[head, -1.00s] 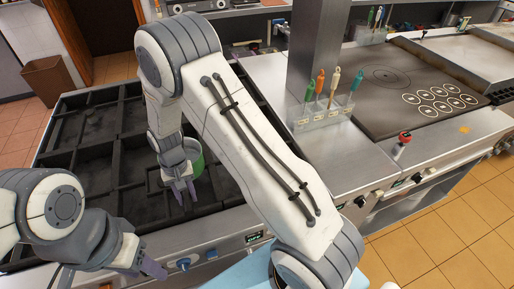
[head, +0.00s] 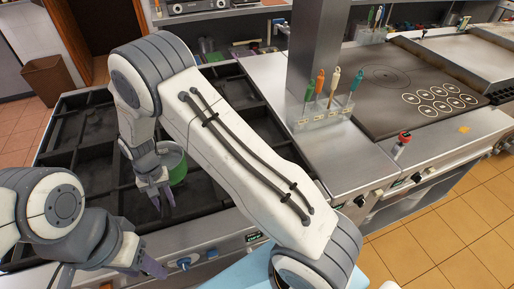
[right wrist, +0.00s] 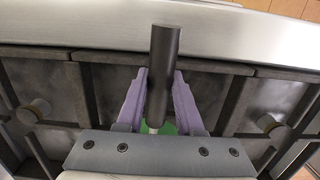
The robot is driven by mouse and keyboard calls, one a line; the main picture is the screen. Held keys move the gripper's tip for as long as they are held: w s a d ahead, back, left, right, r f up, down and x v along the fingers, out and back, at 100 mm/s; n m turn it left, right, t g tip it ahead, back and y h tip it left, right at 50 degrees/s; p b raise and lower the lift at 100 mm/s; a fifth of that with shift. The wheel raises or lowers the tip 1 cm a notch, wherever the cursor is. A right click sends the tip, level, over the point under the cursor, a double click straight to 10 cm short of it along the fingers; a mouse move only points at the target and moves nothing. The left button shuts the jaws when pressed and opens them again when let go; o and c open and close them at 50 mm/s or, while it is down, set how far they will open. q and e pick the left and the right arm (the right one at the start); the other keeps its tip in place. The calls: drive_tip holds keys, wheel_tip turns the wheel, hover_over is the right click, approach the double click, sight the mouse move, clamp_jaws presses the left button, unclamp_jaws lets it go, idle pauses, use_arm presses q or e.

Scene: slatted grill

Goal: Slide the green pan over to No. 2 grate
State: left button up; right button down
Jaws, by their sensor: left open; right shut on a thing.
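The green pan (head: 178,172) stands on the black slatted grill (head: 88,128), partly hidden by my right arm. My right gripper (head: 162,197) is at the pan's near side. In the right wrist view the pan's dark handle (right wrist: 163,70) lies between the purple fingers of my right gripper (right wrist: 160,88), which is shut on it. A bit of the green pan body (right wrist: 168,129) shows below the handle. My left gripper (head: 150,264) is open and empty, low over the front edge of the grill. No grate number is readable.
A steel counter (head: 335,165) with a clear holder of coloured-handled utensils (head: 325,118) is right of the grill. Blue and other knobs (head: 183,263) line the front panel. The grates left of the pan look bare.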

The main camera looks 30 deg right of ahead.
drive_tip(key=shift+w+a, duration=0.1)
drive_tip(key=shift+a, duration=0.45)
drive_tip(key=shift+w+a, duration=0.2)
drive_tip(key=shift+a, duration=0.25)
drive_tip(key=shift+c, duration=2.3)
unclamp_jaws()
